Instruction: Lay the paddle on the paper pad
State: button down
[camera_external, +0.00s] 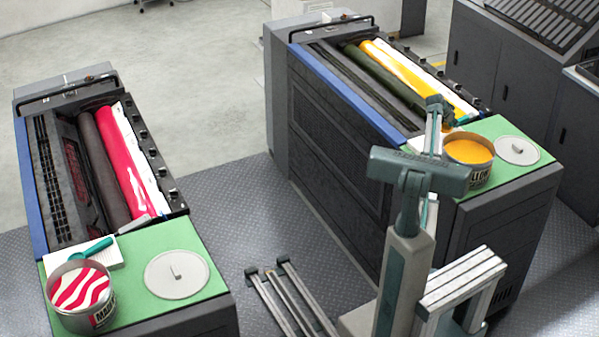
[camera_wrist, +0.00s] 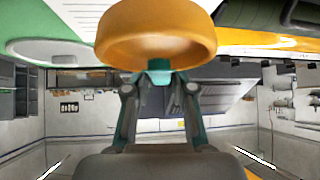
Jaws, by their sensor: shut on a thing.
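My gripper (camera_wrist: 160,84) is shut on the teal handle of a paddle (camera_wrist: 157,38), whose rounded end looks coated in yellow-orange ink and fills the upper middle of the wrist view. In the external view my gripper (camera_external: 438,108) is at the right press, above its green shelf, and the paddle shows only as a small piece below the fingers. A white paper pad (camera_external: 416,145) lies there beside the tin, partly hidden by my arm. A white patch (camera_wrist: 85,4) at the top of the wrist view looks like this pad. The paddle appears held above the shelf, tilt unclear.
An open tin of yellow ink (camera_external: 468,153) and a round lid (camera_external: 517,150) stand on the green shelf. The yellow roller (camera_external: 405,72) lies behind. The left press holds a red-and-white tin (camera_external: 80,292), a lid (camera_external: 176,274), and another teal paddle (camera_external: 93,248) on a pad.

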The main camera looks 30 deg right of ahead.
jog(key=shift+w+d+f, duration=0.2)
jog(key=shift+f+p, duration=0.6)
jog(key=shift+f, duration=1.15)
jog(key=shift+f, duration=0.1)
jog(key=shift+f, duration=0.15)
jog(key=c, duration=1)
grip_release()
jog(key=shift+r, duration=0.2)
